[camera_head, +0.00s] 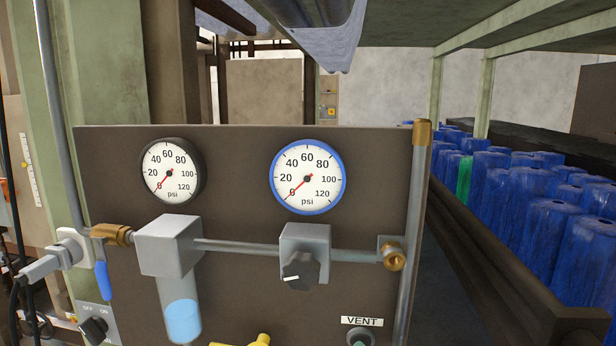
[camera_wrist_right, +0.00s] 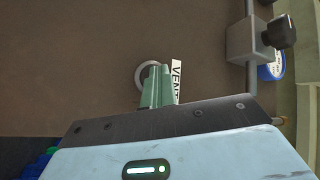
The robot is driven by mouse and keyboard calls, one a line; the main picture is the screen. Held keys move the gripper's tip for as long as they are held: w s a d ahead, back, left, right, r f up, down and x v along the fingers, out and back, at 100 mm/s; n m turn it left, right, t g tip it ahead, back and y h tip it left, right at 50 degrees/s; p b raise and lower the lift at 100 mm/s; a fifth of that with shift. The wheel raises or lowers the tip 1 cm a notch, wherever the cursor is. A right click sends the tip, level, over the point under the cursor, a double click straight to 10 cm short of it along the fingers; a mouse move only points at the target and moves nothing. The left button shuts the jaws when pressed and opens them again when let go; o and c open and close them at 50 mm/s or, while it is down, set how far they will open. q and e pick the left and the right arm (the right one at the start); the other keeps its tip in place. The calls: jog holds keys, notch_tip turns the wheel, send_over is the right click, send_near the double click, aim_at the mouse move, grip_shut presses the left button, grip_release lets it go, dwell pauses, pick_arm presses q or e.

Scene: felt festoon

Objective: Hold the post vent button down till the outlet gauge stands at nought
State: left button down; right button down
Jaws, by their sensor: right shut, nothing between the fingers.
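The panel carries two gauges. The left one has a black rim (camera_head: 169,171) and the right one a blue rim (camera_head: 307,177); both red needles point at 0. The vent button (camera_head: 360,338) sits under the VENT label (camera_head: 362,321) at the panel's lower edge in the head view, partly cut off. In the right wrist view my right gripper (camera_wrist_right: 153,84) is shut and empty, its greenish fingertips over the button's grey ring (camera_wrist_right: 142,70). They hide the button's middle; I cannot tell how far it is pressed. My left gripper is not in view.
A black-knobbed regulator (camera_head: 305,250) sits below the blue-rimmed gauge, with a pipe to a grey filter block (camera_head: 168,246) and bowl. A yellow part (camera_head: 258,341) shows at the bottom edge. Blue rolls (camera_head: 560,230) fill a rack at the right.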

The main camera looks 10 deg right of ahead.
jog(key=shift+s, duration=0.1)
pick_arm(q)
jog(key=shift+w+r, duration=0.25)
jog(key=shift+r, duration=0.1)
pick_arm(e)
jog(key=shift+s+a, duration=0.2)
jog(key=shift+s, duration=0.6)
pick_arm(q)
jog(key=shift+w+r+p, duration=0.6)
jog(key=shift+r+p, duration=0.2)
pick_arm(e)
jog(key=s, duration=0.2)
jog(key=s+a, duration=0.1)
jog(key=s, duration=0.1)
jog(key=shift+s+a, duration=0.2)
jog(key=shift+s, duration=0.2)
